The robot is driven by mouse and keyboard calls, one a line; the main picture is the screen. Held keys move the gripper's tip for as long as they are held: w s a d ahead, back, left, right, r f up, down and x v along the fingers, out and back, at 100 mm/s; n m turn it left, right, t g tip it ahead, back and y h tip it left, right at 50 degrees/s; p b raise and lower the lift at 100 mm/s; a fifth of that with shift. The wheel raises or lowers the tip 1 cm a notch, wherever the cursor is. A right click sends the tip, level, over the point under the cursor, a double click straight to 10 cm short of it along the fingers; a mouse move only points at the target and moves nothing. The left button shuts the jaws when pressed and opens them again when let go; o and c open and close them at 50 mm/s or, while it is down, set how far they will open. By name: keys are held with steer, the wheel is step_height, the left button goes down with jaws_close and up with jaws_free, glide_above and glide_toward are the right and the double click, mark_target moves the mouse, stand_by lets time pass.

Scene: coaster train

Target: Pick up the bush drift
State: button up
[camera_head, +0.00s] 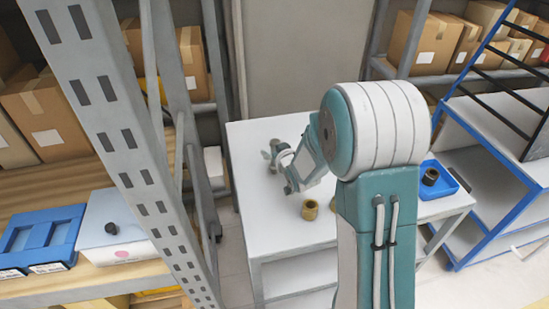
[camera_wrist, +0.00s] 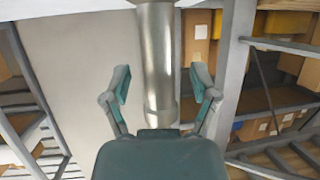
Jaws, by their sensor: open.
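A silver metal rod with a wider collar at its lower end, which looks like the bush drift (camera_wrist: 158,52), shows in the wrist view. It runs down from the top edge between the fingers. My gripper (camera_wrist: 161,78) is open around it, with a visible gap on each side. In the head view my gripper (camera_head: 273,158) is over the left part of the white table; I cannot make out the rod there. A brass-coloured bush (camera_head: 310,210) stands on the table to the right of my gripper.
The white table (camera_head: 262,215) is mostly clear. A blue tray (camera_head: 450,184) with a dark ring (camera_head: 430,176) is at its right. A grey rack post (camera_head: 130,150) stands at the left, beside a shelf with a blue bin (camera_head: 40,238) and a white box (camera_head: 115,247).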

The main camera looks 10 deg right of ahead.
steer(key=shift+c, duration=0.4)
jaws_close()
steer(key=shift+r, duration=0.1)
